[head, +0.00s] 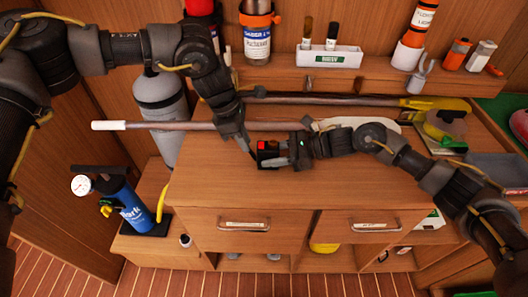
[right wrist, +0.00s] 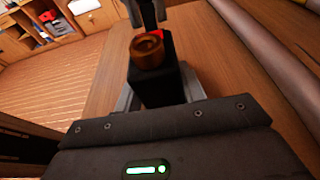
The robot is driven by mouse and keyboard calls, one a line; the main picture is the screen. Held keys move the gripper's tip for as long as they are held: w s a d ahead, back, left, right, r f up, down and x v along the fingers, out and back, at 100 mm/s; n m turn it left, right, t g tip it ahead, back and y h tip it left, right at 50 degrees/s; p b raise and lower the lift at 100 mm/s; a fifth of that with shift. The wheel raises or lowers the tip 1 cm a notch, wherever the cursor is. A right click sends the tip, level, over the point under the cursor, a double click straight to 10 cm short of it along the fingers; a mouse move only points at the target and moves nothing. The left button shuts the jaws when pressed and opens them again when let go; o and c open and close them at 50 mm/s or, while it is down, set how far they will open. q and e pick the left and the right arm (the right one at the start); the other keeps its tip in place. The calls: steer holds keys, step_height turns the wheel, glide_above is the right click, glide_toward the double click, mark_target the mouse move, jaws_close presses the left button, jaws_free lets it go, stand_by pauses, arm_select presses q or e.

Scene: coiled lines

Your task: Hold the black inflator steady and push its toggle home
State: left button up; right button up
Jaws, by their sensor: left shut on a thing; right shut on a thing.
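The black inflator (head: 268,160) is a small dark block with a red part on top, above the cabinet's wooden top. In the right wrist view the inflator (right wrist: 160,88) stands out from my right gripper, with a copper-brown ring (right wrist: 147,52) and a red toggle (right wrist: 157,34) at its far end. My right gripper (head: 284,153) is shut on the block from the right. My left gripper (head: 248,147) reaches down on its left side. In the right wrist view its fingers (right wrist: 148,14) are closed at the red toggle. The exact contact there is too small to see.
A long pole with a white tip (head: 108,125) lies along the cabinet top (head: 215,187) behind the grippers. A grey cylinder (head: 160,100) stands at the left. A blue pump with a gauge (head: 130,205) stands lower left. The cabinet top in front of the inflator is clear.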

mark_target(259, 146)
arm_select(q)
steer(key=shift+d, duration=0.15)
arm_select(e)
steer(key=shift+f, duration=0.1)
arm_select(q)
steer(key=shift+d+r, duration=0.2)
steer(key=shift+d, duration=1.1)
arm_select(e)
steer(key=shift+s+a, duration=0.1)
arm_select(q)
steer(key=o, duration=0.5)
steer(key=shift+o, duration=0.2)
steer(key=shift+s, duration=0.1)
steer(key=shift+r, duration=0.1)
